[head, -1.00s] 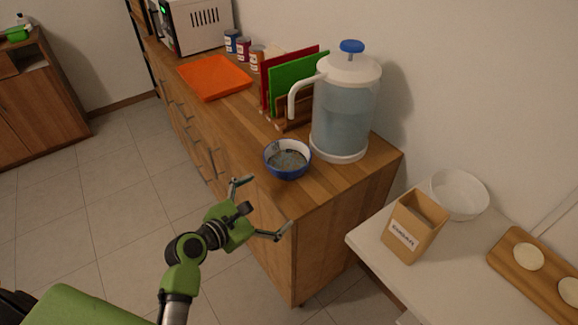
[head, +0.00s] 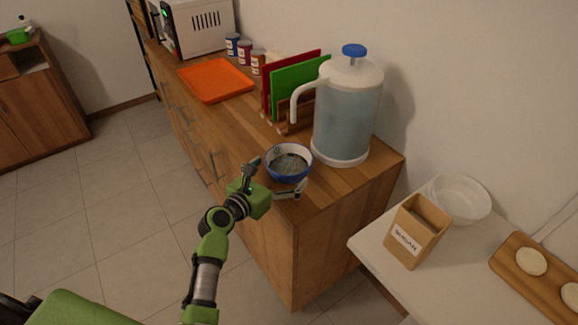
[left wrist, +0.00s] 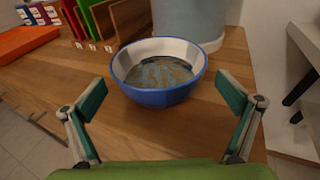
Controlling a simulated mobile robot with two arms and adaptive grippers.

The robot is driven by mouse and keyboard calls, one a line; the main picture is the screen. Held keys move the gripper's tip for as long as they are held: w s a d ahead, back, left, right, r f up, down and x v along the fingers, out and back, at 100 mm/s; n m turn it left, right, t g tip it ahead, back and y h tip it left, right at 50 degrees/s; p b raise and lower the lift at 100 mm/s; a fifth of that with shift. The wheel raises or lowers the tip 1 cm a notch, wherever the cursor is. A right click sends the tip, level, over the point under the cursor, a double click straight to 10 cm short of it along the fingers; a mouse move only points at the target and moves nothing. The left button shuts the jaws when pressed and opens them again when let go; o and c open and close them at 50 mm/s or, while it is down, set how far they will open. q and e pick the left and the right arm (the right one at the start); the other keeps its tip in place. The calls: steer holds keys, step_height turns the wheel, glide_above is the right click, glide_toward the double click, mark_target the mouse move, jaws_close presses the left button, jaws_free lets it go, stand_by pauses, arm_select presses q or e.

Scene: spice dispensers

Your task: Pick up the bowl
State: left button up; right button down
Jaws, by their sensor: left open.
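The bowl (head: 288,163) is blue outside and white inside, with a greyish patterned bottom. It stands upright on the wooden counter near its front edge, in front of the water dispenser. My left gripper (head: 277,178) is open at the near side of the bowl, with a finger toward each side. In the left wrist view the bowl (left wrist: 158,72) is straight ahead, just beyond and between the spread fingertips of my left gripper (left wrist: 160,99). No contact with it shows. My right gripper is not seen.
A large water dispenser (head: 345,110) stands right behind the bowl. Green (head: 298,85) and red cutting boards stand in a rack behind it, left of the dispenser. An orange tray (head: 215,79) lies farther along the counter (head: 330,188). A lower white table holds a cardboard box (head: 416,231).

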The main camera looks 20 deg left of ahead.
mark_target(299, 153)
arm_select(q)
steer(key=x, duration=0.5)
steer(key=shift+w+r, duration=0.1)
steer(key=shift+r, duration=0.1)
steer(key=c, duration=1.2)
steer(key=shift+o, duration=0.2)
steer(key=shift+r, duration=0.15)
steer(key=shift+r, duration=0.15)
